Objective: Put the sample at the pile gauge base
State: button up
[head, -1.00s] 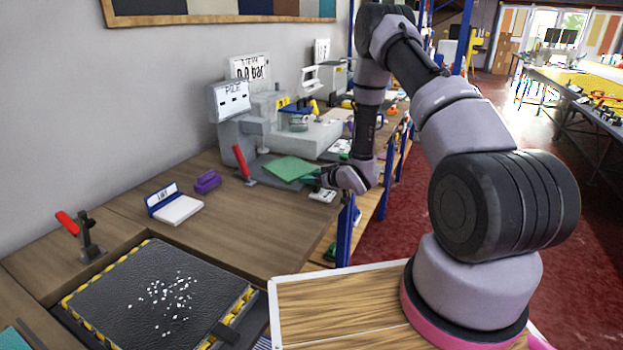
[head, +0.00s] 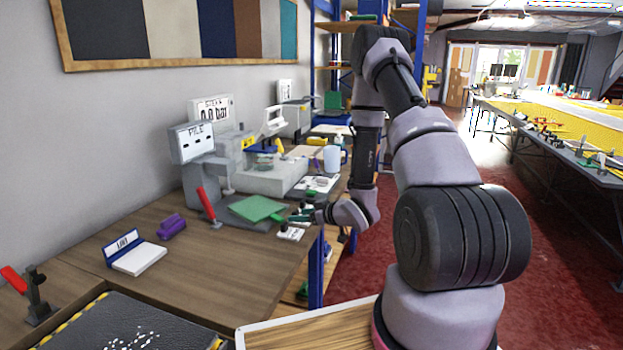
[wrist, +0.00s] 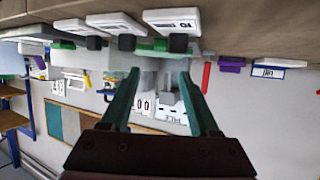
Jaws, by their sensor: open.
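In the wrist view, which is upside down, the sample (wrist: 152,50) shows edge-on as a green strip behind the fingertips. My gripper (head: 296,217) is open, low at the sample's right side near the table's front edge. I cannot tell whether a tip touches the sample. The gauge display (wrist: 172,117) shows between the fingers.
A red-handled clamp (head: 207,206) stands left of the sample. White labelled cards (head: 291,232) lie by my gripper. A purple object (head: 172,226) and a blue-and-white card stand (head: 132,255) are further left, with bare wooden tabletop (head: 215,262) in front.

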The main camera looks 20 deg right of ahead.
jog(key=w+d+r+m+h, duration=0.25)
jog(key=d+r+h, duration=0.2)
jog(key=r, duration=0.65)
jog(key=s+d+r+m+g+h, duration=0.1)
jog(key=s+d+r+m, duration=0.15)
jog(key=r, duration=0.45)
jog(key=s+d+r+m+g+h, duration=0.1)
jog(key=s+r+h, duration=0.15)
jog(key=r, duration=0.45)
jog(key=s+a+r+m+g+y, duration=0.1)
jog(key=s+r, duration=0.5)
jog(key=s, duration=0.6)
jog(key=s+a+r+m+g+y, duration=0.1)
jog(key=s+a+r+m+y, duration=0.1)
jog(key=s+r, duration=0.5)
jog(key=s+a+m, duration=0.1)
jog(key=s+a, duration=0.1)
jog(key=s, duration=0.4)
jog(key=shift+s+a+r+m+g, duration=0.2)
jog(key=shift+s+a+m+g, duration=0.1)
jog(key=shift+a, duration=0.05)
